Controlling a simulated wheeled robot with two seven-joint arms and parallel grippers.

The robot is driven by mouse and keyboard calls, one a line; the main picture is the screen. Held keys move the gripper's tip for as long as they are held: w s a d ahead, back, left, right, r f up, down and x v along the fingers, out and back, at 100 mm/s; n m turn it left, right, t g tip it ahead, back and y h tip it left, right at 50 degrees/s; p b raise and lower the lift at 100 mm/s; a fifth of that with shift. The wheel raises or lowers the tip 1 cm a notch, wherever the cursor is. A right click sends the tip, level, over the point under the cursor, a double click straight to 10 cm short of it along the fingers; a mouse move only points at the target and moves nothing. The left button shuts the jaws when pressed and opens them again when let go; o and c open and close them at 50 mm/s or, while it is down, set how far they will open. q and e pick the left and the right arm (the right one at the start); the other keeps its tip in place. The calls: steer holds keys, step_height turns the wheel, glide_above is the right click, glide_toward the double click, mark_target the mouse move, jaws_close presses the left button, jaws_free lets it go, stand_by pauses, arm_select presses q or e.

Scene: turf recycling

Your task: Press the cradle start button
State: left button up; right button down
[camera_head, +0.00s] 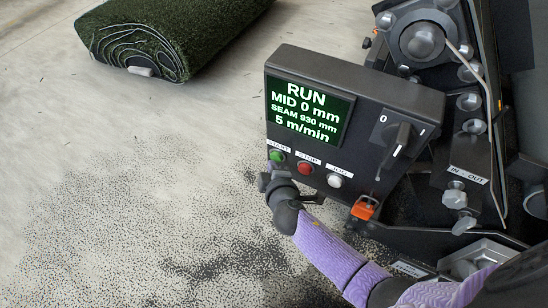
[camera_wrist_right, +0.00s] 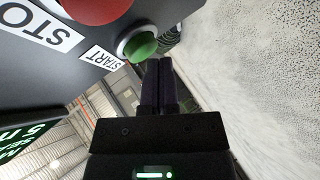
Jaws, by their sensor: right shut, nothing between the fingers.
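The green start button (camera_head: 277,156) is on the lower left of the grey control box (camera_head: 356,85), under a START label. In the right wrist view the green button (camera_wrist_right: 138,45) stands out from the panel. My right gripper (camera_head: 268,170) is just below the button in the head view. In the wrist view its shut, empty fingers (camera_wrist_right: 159,66) have their tips right beside the button's edge. I cannot tell whether they touch it. The box's screen (camera_head: 308,110) reads RUN, MID 0 mm, SEAM 930 mm, 5 m/min. My left gripper is out of view.
The red stop button (camera_head: 305,168) and white jog button (camera_head: 334,181) are close to the right of the green one. A rotary switch (camera_head: 398,136) and an orange part (camera_head: 364,207) are farther right. A turf roll (camera_head: 135,38) lies on the open floor behind.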

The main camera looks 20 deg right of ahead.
steer(key=shift+s+a, duration=0.3)
steer(key=shift+a, duration=0.05)
steer(key=shift+s+a, duration=0.95)
steer(key=shift+a, duration=0.25)
steer(key=shift+s+a, duration=0.9)
steer(key=shift+a, duration=0.25)
